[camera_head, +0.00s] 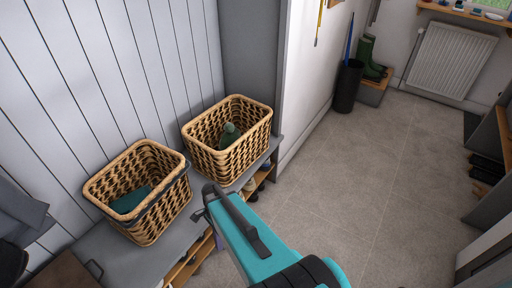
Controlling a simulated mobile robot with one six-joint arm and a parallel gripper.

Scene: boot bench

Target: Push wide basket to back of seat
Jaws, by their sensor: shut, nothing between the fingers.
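Two woven wicker baskets stand on the grey bench seat (98,246) against the white plank wall. The left basket (160,212) has a dark band along its front rim and a teal item (130,200) inside. The right basket (240,157) holds a dark green bottle (229,136). I cannot tell for certain which is the wide one. My gripper (201,214) is shut and empty, at the front right of the left basket and below the right one. A gap seems to separate it from both baskets, though its exact distance is unclear.
Shoes (254,188) sit on a wooden shelf under the seat. A brown item (70,272) and dark cloth (22,215) are at the left. A grey side panel (252,50) closes the bench's far end. The tiled floor (350,175) at right is clear.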

